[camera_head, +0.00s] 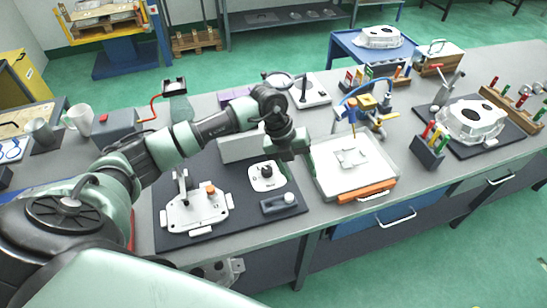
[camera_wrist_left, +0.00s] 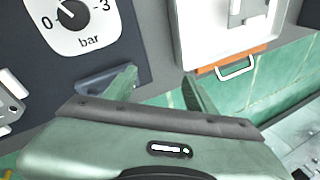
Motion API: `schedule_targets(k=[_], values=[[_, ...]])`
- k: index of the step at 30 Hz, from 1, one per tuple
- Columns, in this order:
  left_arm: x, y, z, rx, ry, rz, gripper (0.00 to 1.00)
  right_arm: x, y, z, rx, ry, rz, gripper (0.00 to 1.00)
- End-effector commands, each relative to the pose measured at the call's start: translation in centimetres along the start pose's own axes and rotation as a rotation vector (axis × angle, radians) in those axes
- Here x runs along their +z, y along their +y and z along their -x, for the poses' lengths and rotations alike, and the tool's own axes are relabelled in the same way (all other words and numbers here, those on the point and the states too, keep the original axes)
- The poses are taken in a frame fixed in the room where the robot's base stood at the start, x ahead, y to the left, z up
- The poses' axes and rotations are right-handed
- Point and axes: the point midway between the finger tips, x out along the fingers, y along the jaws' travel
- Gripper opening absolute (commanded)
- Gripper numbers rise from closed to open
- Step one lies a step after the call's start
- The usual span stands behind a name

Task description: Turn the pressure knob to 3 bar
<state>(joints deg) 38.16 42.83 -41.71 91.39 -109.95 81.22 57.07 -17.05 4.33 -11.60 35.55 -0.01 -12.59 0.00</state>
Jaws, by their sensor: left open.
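The pressure knob (camera_head: 267,172) is a small black knob on a white dial plate (camera_head: 256,185), on a dark mat. In the left wrist view the dial plate (camera_wrist_left: 84,44) shows "0" at left, "3" at right and "bar" below. The black knob (camera_wrist_left: 72,14) is partly cut off at the top edge; a pale line on it seems to point up and left, but its exact reading is unclear. My left gripper (camera_head: 291,153) hangs above and just right of the knob. Its fingers (camera_wrist_left: 160,80) are apart with nothing between them, not touching the knob. My right gripper is out of view.
A white clamp fixture (camera_head: 195,210) stands left of the dial, a grey block with a pale button (camera_head: 278,203) in front. A grey box (camera_head: 240,147) stands behind.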

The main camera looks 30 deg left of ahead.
Motion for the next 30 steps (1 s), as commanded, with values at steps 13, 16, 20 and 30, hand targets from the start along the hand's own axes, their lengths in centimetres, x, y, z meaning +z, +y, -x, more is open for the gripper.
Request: schedule_targets(k=[13, 16, 20, 30], values=[[4.5, 9.8, 3.1, 0.375, -0.102, 0.138, 0.56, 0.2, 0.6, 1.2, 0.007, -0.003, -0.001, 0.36], [4.5, 10.3, 1.5, 0.373, -0.1, 0.138, 0.56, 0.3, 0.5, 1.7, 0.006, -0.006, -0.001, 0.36], [4.7, 10.9, -0.4, 0.37, -0.101, 0.135, 0.56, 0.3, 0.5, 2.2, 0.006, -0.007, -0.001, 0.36], [4.9, 11.6, -2.1, 0.368, -0.104, 0.132, 0.56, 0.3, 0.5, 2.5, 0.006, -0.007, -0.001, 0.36]])
